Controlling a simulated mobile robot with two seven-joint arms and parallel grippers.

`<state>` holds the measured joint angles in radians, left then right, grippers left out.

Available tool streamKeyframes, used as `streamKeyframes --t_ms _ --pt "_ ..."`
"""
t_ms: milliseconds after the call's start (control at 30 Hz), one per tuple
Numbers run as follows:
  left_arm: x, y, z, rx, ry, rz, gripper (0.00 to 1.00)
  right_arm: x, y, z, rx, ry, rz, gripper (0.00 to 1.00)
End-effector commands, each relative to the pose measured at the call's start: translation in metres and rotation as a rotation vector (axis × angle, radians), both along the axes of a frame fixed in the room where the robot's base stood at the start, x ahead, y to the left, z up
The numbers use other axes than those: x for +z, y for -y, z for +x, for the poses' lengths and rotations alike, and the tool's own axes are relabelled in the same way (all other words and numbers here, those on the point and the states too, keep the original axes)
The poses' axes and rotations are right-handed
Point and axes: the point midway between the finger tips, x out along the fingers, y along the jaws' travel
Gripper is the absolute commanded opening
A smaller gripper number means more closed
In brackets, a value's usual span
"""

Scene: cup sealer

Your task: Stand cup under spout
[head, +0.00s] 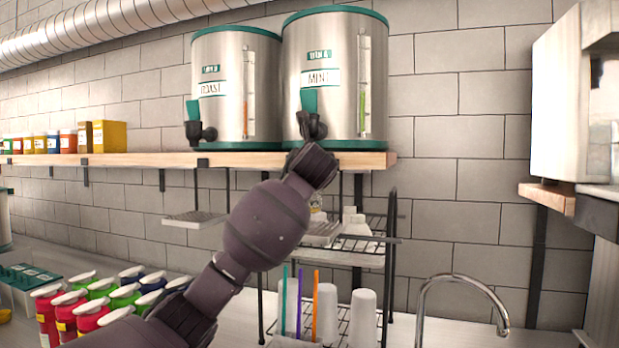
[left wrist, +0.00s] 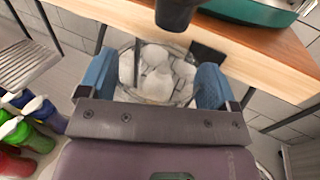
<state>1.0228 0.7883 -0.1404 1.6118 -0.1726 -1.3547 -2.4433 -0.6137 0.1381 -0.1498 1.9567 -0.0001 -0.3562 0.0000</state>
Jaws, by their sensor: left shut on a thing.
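My left gripper (left wrist: 155,74) has its blue fingers on either side of a clear cup (left wrist: 140,92) and is shut on it. Pale shapes show through the cup. In the head view my left arm reaches up to the steel MINT dispenser (head: 337,95). Its wrist is just below the black spout (head: 313,127), and it hides the fingers and cup there. A dark spout (left wrist: 177,12) is at the top of the left wrist view, just beyond the cup; I cannot tell whether the cup is centred under it. My right gripper is not in view.
The dispensers stand on a wooden shelf (head: 130,160); its edge (left wrist: 235,60) runs close to the cup. A second dispenser (head: 235,90) is to the left. A wire rack (head: 365,255) with white bottles is below. A curved tap (head: 462,280) and several coloured bottles (head: 90,300) are lower down.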

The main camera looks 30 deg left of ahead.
Motion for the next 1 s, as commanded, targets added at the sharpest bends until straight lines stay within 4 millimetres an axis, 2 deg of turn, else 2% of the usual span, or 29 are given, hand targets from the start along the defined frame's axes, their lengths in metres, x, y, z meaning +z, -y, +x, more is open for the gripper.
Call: streamKeyframes --t_ms 200,300,667,700,800,1000 --pt "-0.028 -0.001 0.003 -0.001 -0.004 -0.002 0.51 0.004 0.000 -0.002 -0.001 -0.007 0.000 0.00" --pt "-0.035 -0.002 0.002 0.000 -0.002 -0.001 0.51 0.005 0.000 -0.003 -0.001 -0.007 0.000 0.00" --pt "-0.038 -0.002 0.002 0.000 -0.001 0.001 0.51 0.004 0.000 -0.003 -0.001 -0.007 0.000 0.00" --pt "-0.038 -0.001 0.002 0.000 -0.001 0.001 0.87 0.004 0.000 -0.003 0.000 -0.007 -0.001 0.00" --pt "-0.038 -0.001 0.002 0.000 0.000 0.000 1.00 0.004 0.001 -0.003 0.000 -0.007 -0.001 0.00" --pt "-0.037 -0.001 0.002 0.000 0.000 0.000 1.00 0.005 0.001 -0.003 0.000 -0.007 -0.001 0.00"
